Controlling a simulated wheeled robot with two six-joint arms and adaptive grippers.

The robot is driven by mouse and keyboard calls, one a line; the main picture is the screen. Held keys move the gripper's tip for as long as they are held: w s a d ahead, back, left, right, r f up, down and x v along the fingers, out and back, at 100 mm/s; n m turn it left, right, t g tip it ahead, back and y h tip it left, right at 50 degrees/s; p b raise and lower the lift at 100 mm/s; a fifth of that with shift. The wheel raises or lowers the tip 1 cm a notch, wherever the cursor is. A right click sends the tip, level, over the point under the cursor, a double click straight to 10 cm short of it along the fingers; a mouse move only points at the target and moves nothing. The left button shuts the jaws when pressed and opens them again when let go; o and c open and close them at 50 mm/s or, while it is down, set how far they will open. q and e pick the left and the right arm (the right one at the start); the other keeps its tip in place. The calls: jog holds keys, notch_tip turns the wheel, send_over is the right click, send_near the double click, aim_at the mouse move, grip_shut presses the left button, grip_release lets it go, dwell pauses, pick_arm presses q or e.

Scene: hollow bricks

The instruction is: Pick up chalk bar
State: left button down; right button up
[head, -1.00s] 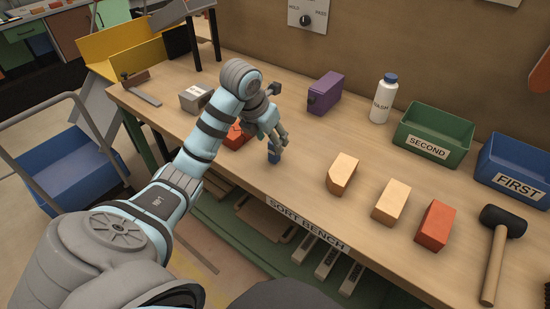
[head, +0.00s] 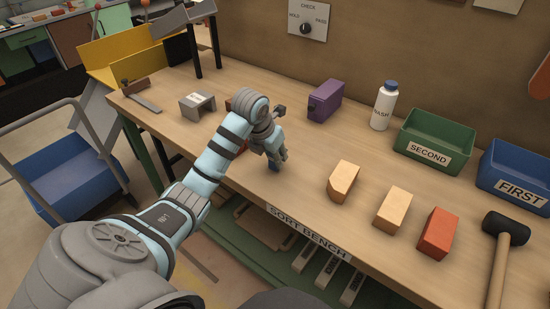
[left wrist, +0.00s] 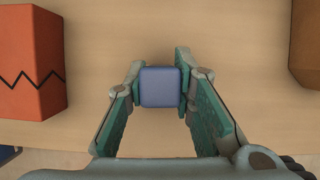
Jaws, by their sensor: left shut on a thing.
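The chalk bar, a small blue block (head: 272,167), stands on the bench near its front edge. My left gripper (head: 276,156) points down at it and hides most of it in the head view. In the left wrist view the bar's square blue top (left wrist: 160,87) sits between the two green-padded fingers of my left gripper (left wrist: 160,92), which is shut on it. I cannot tell whether the bar still touches the bench. My right gripper is not in view.
An orange brick with a dark zigzag crack (left wrist: 33,62) lies left of the fingers, a brown one (left wrist: 305,42) to the right. Tan bricks (head: 343,181) (head: 392,208), a red brick (head: 438,233), a mallet (head: 502,233), and green (head: 440,138) and blue bins (head: 518,176) stand rightward.

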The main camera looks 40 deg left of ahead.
pick_arm(q)
jog(key=shift+r, duration=0.1)
notch_tip(320, 180, up, 10)
jog(key=p, duration=0.3)
jog(key=shift+w, duration=0.1)
notch_tip(320, 180, up, 10)
jog(key=p, duration=1)
jog(key=shift+p, duration=0.35)
